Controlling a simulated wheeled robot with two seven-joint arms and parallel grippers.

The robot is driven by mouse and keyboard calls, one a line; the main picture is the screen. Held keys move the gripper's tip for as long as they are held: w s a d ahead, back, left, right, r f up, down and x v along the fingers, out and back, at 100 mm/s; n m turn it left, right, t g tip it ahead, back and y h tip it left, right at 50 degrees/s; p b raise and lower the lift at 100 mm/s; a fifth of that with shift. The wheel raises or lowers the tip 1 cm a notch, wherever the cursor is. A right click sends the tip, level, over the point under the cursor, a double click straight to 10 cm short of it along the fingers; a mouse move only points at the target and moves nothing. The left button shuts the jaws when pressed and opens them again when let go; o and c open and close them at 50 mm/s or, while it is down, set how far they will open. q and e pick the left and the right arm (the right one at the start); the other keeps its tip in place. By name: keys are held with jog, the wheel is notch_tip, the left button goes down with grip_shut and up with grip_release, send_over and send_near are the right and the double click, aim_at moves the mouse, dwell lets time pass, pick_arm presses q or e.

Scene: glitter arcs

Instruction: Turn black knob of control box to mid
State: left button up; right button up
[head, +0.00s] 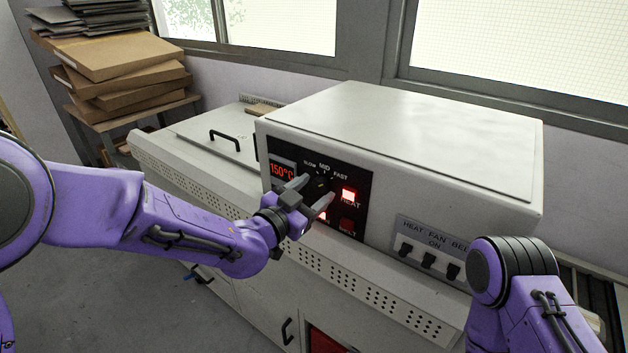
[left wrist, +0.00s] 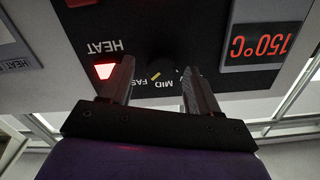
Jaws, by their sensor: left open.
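The control box (head: 400,140) is a large pale box with a black panel on its front face. The black knob (head: 321,184) sits on this panel under the words SLOW, MID and FAST. In the left wrist view the panel is upside down, and the dark knob (left wrist: 160,68) carries a small yellow mark near the MID and FAST labels; its exact setting is hard to tell. My left gripper (head: 316,190) is open in front of the panel, its fingers on either side of the knob. The fingers (left wrist: 156,78) partly hide the labels. I cannot tell if they touch the knob.
A red 150°C display (head: 282,170) is left of the knob, and a lit HEAT button (head: 348,195) is right of it. Several black switches (head: 428,259) sit farther right. Cardboard boxes (head: 120,65) are stacked at the back left. My right arm shows at lower right.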

pick_arm(q)
jog(key=shift+w+d, duration=0.3)
jog(key=shift+w, duration=0.15)
jog(key=shift+a, duration=0.1)
jog(key=c, duration=1)
jog(key=shift+c, duration=0.2)
